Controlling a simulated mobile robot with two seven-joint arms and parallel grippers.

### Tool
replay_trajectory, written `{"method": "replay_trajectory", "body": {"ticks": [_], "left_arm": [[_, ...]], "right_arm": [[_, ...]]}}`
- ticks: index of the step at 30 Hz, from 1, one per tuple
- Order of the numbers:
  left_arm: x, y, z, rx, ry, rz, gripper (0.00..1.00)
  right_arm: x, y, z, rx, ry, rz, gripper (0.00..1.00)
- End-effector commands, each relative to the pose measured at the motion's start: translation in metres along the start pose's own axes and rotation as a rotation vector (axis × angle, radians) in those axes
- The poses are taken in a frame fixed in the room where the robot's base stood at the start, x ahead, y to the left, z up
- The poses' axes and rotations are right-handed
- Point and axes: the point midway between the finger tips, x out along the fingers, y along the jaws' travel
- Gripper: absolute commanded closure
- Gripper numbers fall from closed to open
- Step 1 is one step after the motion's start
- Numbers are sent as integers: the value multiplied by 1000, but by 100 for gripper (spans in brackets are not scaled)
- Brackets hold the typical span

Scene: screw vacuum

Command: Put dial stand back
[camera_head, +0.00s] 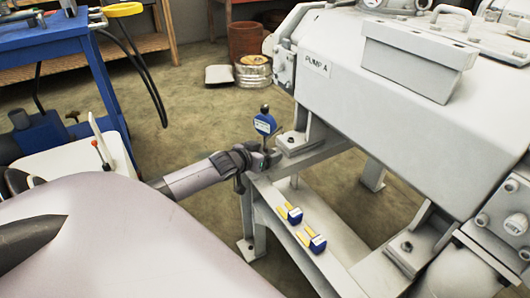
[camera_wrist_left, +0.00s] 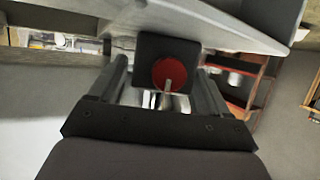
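Whether the base touches the frame is hard to see. My right gripper is not in view.
The white pump (camera_head: 400,60) labelled PUMP A fills the right side. A blue cart (camera_head: 50,45) with a black cable stands at the left. Open floor (camera_head: 200,120) lies between.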

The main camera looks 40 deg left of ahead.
Motion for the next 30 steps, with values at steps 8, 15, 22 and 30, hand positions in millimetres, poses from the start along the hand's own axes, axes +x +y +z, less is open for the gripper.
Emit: {"method": "replay_trajectory", "body": {"ticks": [8,15,22,30], "left_arm": [[0,0,0,0,0,0,15],[-11,1,-3,-1,-3,2,15],[-41,1,-4,-2,-3,2,15],[-80,1,-4,-3,-3,2,15]], "right_arm": [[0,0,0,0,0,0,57],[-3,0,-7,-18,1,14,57],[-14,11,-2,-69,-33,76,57],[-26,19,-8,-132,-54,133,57]]}}
